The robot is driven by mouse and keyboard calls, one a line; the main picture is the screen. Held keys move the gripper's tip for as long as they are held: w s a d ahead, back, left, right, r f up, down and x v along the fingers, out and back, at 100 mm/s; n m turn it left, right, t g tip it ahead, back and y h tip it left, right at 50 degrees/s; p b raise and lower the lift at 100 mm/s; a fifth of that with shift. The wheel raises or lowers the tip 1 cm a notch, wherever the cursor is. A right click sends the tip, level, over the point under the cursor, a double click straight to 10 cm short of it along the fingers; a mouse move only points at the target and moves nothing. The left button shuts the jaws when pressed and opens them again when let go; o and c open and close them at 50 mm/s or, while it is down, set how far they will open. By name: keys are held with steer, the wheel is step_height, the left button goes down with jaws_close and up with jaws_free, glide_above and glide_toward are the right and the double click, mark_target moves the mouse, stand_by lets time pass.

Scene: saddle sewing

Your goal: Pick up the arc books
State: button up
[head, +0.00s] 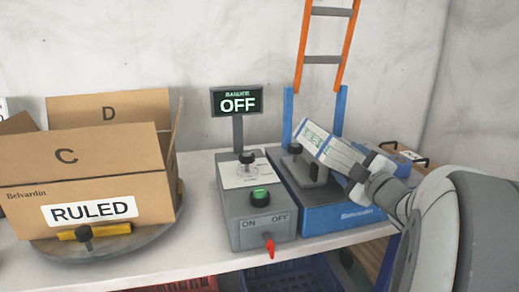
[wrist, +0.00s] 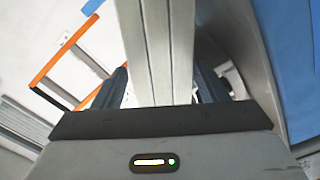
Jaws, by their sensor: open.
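The arc books (head: 331,145) show in the head view as a tilted white stack with green lettering and blue edges, at the blue-based bander (head: 340,216). In the wrist view the pale stack (wrist: 158,50) runs up the middle of the picture. My gripper (head: 361,170) is at the lower right end of the stack. In the wrist view its two dark fingers (wrist: 162,82) stand on either side of the stack, open. A gap shows beside the left finger; contact on the right side is not clear.
A grey control box (head: 258,215) with a green button and red lever stands left of the bander. Its sign (head: 237,101) reads OFF. A box marked C and RULED (head: 95,180) sits on a turntable at left. An orange ladder-like frame (head: 327,58) rises behind.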

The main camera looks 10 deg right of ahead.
steer(key=w, duration=0.3)
steer(key=w+b, duration=0.1)
steer(key=w, duration=0.2)
steer(key=shift+w+f, duration=0.2)
steer(key=shift+w, duration=0.05)
jaws_close()
steer(key=shift+r, duration=0.15)
stand_by(0.5)
